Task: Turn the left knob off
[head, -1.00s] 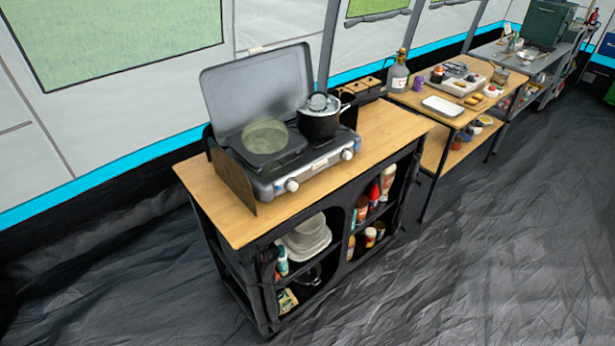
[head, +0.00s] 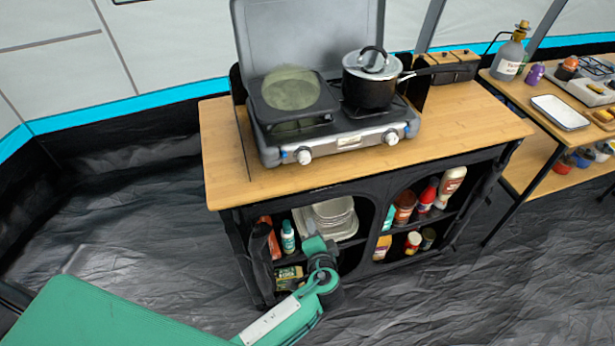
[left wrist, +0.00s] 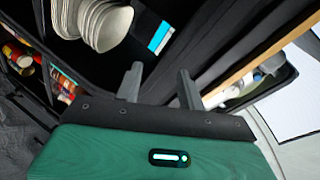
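The left knob (head: 304,156) is a pale round dial on the front of a grey camping stove (head: 350,160). The right knob (head: 391,137) is similar. A translucent greenish disc (head: 290,90) covers the left burner area. My left gripper (head: 316,243) is in front of the cabinet's open shelves, below and apart from the left knob. In the left wrist view its two grey fingers (left wrist: 160,85) stand apart with nothing between them. The stove's edge shows there at upper right (left wrist: 245,88); I cannot make out the knob's setting. My right gripper is out of view.
The stove stands on a wooden cabinet top (head: 235,170). Shelves below hold plates (head: 333,215) and bottles. The floor in front is clear.

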